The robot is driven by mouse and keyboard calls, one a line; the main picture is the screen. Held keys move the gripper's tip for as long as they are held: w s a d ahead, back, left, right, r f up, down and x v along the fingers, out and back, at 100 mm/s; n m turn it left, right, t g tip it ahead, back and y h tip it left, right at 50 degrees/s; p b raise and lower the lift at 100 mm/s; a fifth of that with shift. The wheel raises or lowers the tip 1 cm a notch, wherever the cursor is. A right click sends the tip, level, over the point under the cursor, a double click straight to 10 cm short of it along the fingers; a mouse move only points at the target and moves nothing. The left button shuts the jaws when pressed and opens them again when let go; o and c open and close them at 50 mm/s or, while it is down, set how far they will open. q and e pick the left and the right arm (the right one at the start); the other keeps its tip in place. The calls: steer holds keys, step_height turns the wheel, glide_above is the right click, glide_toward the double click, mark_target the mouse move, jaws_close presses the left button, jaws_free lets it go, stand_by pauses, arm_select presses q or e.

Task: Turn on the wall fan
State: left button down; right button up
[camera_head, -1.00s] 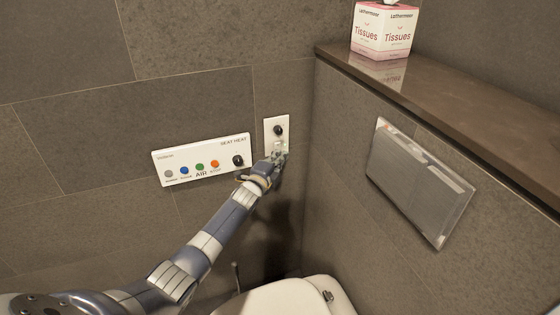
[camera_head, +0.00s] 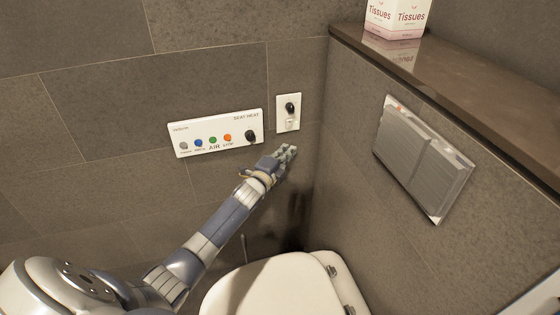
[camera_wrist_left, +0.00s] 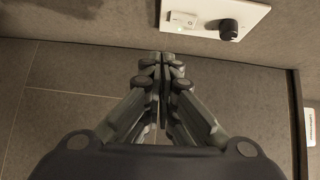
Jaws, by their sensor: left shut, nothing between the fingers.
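The small white wall plate (camera_head: 289,112) is on the tiled wall near the corner. It has a black knob (camera_head: 290,108) above a small white switch (camera_head: 291,125). In the left wrist view the plate (camera_wrist_left: 246,13) is at the top, with the black knob (camera_wrist_left: 228,29) at right and the white switch (camera_wrist_left: 183,20) at left, a tiny green light on it. My left gripper (camera_head: 288,150) is shut and empty, just below the plate and apart from it; its closed fingertips also show in the left wrist view (camera_wrist_left: 163,62). No fan is seen. My right gripper is not in view.
A white seat-heat panel (camera_head: 215,134) with coloured buttons and a knob is left of the plate. A toilet (camera_head: 285,285) stands below. At right are a grey flush plate (camera_head: 424,158) and a ledge (camera_head: 465,95) with a tissue box (camera_head: 397,17).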

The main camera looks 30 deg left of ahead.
arm_select(q)
steer(key=s, duration=0.4)
steer(key=shift+s+d+f, duration=0.15)
steer(key=shift+s, duration=0.1)
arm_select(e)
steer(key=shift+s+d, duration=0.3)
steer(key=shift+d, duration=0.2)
arm_select(q)
steer(key=shift+f, duration=0.1)
